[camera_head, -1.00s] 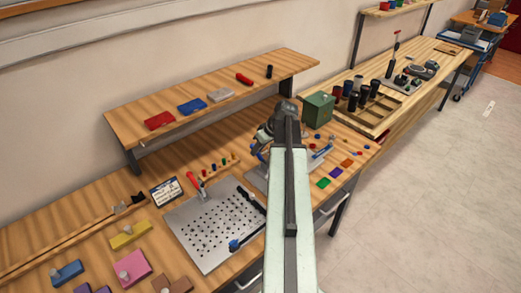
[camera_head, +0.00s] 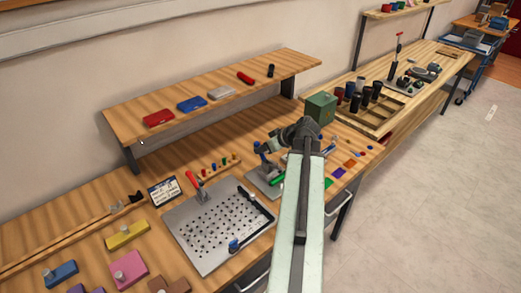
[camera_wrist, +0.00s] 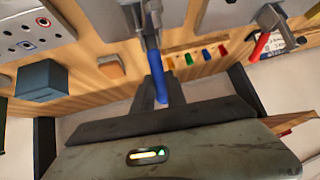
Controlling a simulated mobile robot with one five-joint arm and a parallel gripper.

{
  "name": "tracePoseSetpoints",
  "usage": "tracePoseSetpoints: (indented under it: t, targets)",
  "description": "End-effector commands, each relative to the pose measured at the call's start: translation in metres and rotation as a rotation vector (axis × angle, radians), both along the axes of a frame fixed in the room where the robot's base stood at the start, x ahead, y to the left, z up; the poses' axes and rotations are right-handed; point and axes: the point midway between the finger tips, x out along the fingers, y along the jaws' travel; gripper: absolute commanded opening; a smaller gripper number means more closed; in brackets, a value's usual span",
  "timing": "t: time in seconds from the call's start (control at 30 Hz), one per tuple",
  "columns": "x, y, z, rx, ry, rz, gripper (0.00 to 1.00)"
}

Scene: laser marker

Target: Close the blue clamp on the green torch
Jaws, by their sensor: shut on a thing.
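The blue clamp (camera_head: 262,148) stands on a grey plate on the bench, left of my arm in the head view. The green torch (camera_head: 278,181) lies low at that clamp, partly hidden by my arm. My gripper (camera_head: 268,143) is at the clamp, and its fingers are hard to make out there. In the wrist view, the clamp's blue handle (camera_wrist: 165,82) sits between the dark fingers of my gripper (camera_wrist: 155,92), which is shut on it. The torch cannot be made out in the wrist view, so how firmly the clamp bears on it cannot be told.
A perforated metal plate (camera_head: 215,222) with a red-handled clamp (camera_head: 200,186) lies left of my arm. A row of coloured pegs (camera_head: 220,167) stands behind it. A green box (camera_head: 320,107) is at the back right. The raised shelf (camera_head: 215,98) runs behind.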

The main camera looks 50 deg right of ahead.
Motion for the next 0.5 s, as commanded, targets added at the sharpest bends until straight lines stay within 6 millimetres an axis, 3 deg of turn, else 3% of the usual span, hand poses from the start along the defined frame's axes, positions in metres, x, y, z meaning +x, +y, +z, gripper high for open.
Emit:
tracePoseSetpoints:
  t: [0.17, 0.2, 0.27, 0.5]
  targets:
    - [-0.0004, -0.0015, 0.0004, 0.004, -0.003, -0.001, 0.00]
    - [-0.0006, -0.0018, 0.0005, 0.004, -0.003, -0.001, 0.22]
    - [-0.0011, -0.0023, 0.0005, 0.004, -0.003, -0.002, 0.39]
    - [-0.0022, -0.0035, 0.0006, 0.004, -0.002, -0.004, 0.39]
